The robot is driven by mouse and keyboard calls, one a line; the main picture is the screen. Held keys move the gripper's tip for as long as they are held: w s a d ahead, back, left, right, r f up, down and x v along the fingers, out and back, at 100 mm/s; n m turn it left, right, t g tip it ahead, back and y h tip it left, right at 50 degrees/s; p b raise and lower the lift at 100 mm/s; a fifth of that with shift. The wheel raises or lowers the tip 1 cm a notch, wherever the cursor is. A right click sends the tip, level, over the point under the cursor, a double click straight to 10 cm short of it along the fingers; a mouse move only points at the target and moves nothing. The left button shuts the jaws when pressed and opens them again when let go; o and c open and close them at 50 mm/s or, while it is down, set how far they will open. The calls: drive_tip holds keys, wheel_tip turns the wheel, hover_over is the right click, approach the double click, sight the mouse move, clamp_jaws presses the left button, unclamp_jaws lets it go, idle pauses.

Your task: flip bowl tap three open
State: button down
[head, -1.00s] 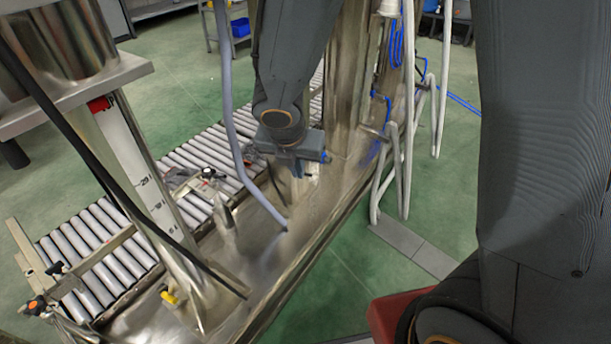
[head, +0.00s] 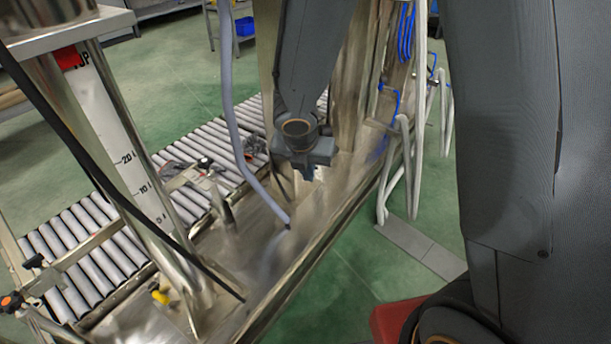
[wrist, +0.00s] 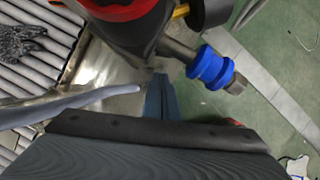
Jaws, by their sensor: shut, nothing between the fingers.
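My gripper (head: 308,168) hangs over the steel frame base in the head view, beside the grey hose. In the wrist view my gripper (wrist: 160,84) points up the picture, its fingers together and empty. Just beyond the fingertips is a dark fitting (wrist: 133,32) with a red band. A metal stem with blue rings (wrist: 210,68) sticks out from it to the right. The fingertips look close to this fitting, but I cannot tell if they touch. No bowl tap marked three is clearly recognisable, and the fitting is hidden in the head view.
A grey hose (head: 228,95) and a black cable (head: 95,172) cross the head view. A roller conveyor (head: 90,240) lies at left. A white scaled steel post (head: 125,150) stands near it. Green floor (head: 395,275) is open at right.

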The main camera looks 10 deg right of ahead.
drive_tip(key=shift+w+d, duration=0.25)
drive_tip(key=shift+w, duration=0.25)
drive_tip(key=shift+w+d, duration=0.25)
drive_tip(key=shift+w, duration=0.2)
drive_tip(key=shift+r, duration=0.1)
drive_tip(key=shift+w+d+p, duration=0.1)
drive_tip(key=shift+d+p, duration=0.15)
drive_tip(key=shift+p, duration=0.1)
drive_tip(key=shift+a, duration=0.1)
drive_tip(key=shift+s+a, duration=0.3)
drive_tip(key=shift+a, duration=0.4)
